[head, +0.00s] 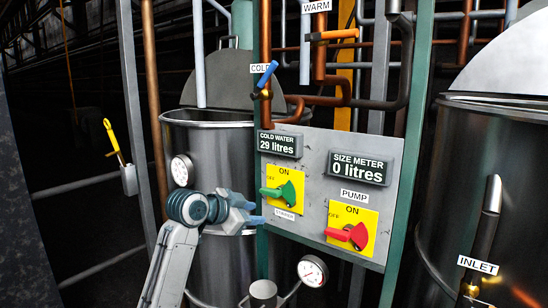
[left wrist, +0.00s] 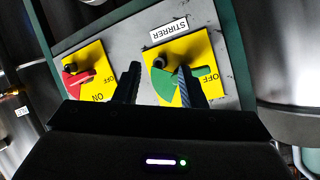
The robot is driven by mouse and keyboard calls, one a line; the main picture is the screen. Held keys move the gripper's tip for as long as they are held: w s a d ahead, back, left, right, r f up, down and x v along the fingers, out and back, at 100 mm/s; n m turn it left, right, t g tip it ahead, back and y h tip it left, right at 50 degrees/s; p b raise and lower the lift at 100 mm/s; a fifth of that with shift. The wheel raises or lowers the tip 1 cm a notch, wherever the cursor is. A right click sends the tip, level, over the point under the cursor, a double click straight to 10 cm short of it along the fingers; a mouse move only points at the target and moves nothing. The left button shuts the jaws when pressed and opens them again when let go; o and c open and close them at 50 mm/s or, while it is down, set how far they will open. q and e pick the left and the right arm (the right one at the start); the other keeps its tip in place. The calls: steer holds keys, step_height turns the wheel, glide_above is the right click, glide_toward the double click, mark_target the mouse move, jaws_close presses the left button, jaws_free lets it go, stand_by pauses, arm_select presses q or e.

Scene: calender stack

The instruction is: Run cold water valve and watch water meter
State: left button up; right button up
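The cold water valve has a blue handle (head: 267,74) on a copper pipe above the panel, beside the "COLD" label (head: 260,69). Its handle slants up to the right. The cold water meter (head: 279,144) reads 29 litres. My left gripper (head: 257,212) is at the panel's left edge, below and left of the green stirrer handle (head: 280,192), well below the valve. In the left wrist view its two fingers (left wrist: 158,76) are apart, with the green handle (left wrist: 163,85) behind and beside one finger. I cannot tell if they touch. My right gripper is out of view.
The grey panel (head: 312,215) also bears a size meter (head: 359,168) reading 0 litres and a red pump handle (head: 348,236). An orange "WARM" valve handle (head: 333,35) is at upper right. Steel tanks (head: 215,135) stand on both sides. Pipes and green posts crowd the area.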

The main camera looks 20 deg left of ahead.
arm_select(q)
step_height(320, 180, up, 19)
steer(key=w+a+m+t+h, duration=0.1)
steer(key=w+m+t+h, duration=0.1)
steer(key=m, duration=0.1)
steer(key=m+h, duration=0.2)
steer(key=h, duration=0.1)
glide_toward(266, 72)
steer(key=x, duration=0.2)
steer(key=shift+t, duration=0.4)
steer(key=p+x, duration=0.4)
steer(key=x, duration=0.5)
steer(key=shift+f+p, duration=0.2)
steer(key=shift+p, duration=0.1)
steer(key=shift+w+d+f, duration=0.2)
steer(key=shift+w+d, duration=0.25)
steer(key=shift+w, duration=0.2)
steer(key=shift+c, duration=0.3)
jaws_close()
